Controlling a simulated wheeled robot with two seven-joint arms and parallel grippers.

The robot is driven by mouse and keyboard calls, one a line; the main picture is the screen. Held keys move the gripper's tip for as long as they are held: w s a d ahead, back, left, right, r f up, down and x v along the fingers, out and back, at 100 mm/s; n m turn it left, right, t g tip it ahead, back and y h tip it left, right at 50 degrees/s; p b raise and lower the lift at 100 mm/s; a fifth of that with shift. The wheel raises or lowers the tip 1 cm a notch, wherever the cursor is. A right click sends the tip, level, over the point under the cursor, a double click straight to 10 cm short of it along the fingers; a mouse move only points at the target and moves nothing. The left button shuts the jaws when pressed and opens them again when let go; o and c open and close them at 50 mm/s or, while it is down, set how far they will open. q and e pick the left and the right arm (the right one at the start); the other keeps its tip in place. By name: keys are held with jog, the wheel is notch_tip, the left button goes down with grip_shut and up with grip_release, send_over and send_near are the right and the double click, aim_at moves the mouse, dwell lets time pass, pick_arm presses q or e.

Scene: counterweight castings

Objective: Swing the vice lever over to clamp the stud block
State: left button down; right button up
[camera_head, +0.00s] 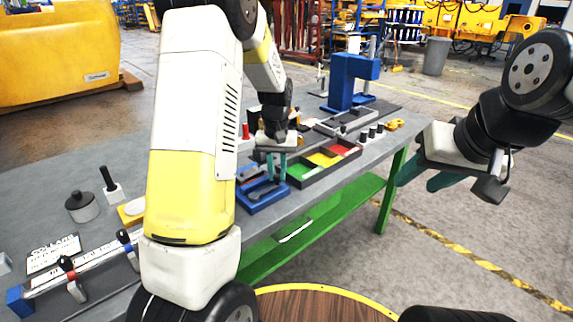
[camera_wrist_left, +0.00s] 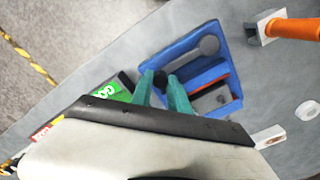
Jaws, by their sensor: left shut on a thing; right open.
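The blue vice (camera_head: 266,203) sits near the table's front edge. In the left wrist view the vice (camera_wrist_left: 150,48) has a blue base, a blue jaw with a red edge, and a round grey disc. A grey block with dark marks, apparently the stud block (camera_wrist_left: 208,104), lies against the jaw; I cannot tell if it is clamped. My left gripper (camera_head: 275,178) is over the vice, its teal fingers shut on a black knob, apparently the vice lever's (camera_wrist_left: 161,80). My right gripper (camera_head: 428,180) is open and empty, off the table.
A black tray with green, yellow and red sections (camera_head: 322,160) stands right beside the vice. A blue press (camera_head: 350,80) is farther back. An orange handle (camera_wrist_left: 291,28) stands near the vice. A knobbed grey weight (camera_head: 82,206) and a rail with levers (camera_head: 85,275) are left.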

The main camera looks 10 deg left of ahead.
pick_arm(q)
jog(key=shift+d, duration=0.1)
dwell(0.4)
jog(key=s+d+m, duration=0.1)
jog(key=m, duration=0.1)
jog(key=s+d+m, duration=0.1)
jog(key=m, duration=0.1)
jog(key=shift+s, duration=0.25)
jog(key=s+m, duration=0.1)
jog(key=m, duration=0.1)
jog(key=s+d+m, duration=0.1)
jog(key=s+m, duration=0.1)
jog(key=shift+s+m, duration=0.1)
jog(key=shift+m, duration=0.3)
jog(key=s+m, duration=0.3)
jog(key=m, duration=0.1)
jog(key=shift+s, duration=0.15)
jog(key=shift+s+a+m, duration=0.25)
jog(key=shift+s+m, duration=0.25)
jog(key=shift+m, duration=0.3)
jog(key=shift+s+a+m, duration=0.2)
jog(key=shift+s+m, duration=0.3)
jog(key=shift+m, duration=0.3)
jog(key=c, duration=1.3)
grip_release()
jog(key=shift+s, duration=0.1)
jog(key=shift+o, duration=0.2)
jog(key=shift+r, duration=0.1)
